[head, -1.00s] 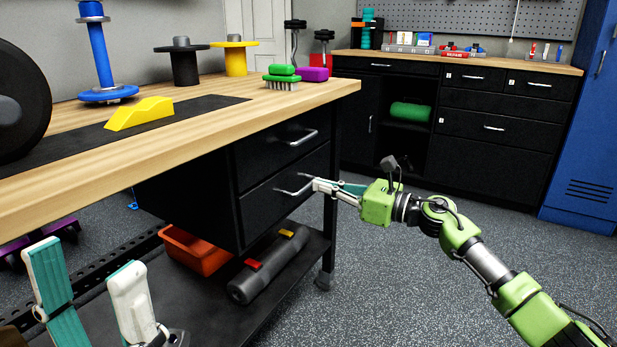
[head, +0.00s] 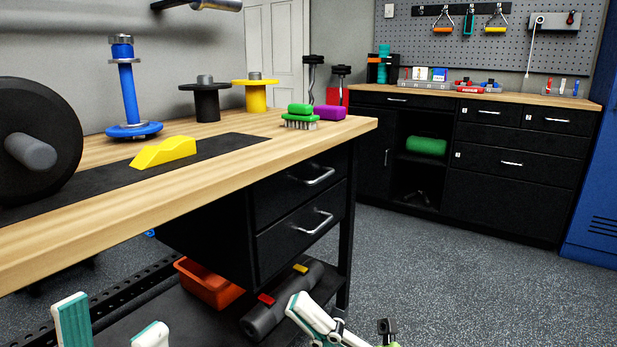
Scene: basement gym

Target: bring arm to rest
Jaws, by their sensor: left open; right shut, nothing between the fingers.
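My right gripper (head: 303,310) is low in the head view, in front of the lower shelf and below the lower drawer handle (head: 314,222). It is shut and empty, apart from the handle. Most of my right arm is below the picture. My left gripper (head: 110,335) is at the bottom left edge, open, with its two fingers apart and nothing seen between them. The two black drawers under the workbench (head: 225,172) look closed.
A yellow wedge (head: 165,152), a blue spool stand (head: 133,130) and a green brush (head: 300,117) are on the workbench. An orange bin (head: 206,287) and a dark roll (head: 284,303) are on the lower shelf. Open floor (head: 450,290) lies to the right.

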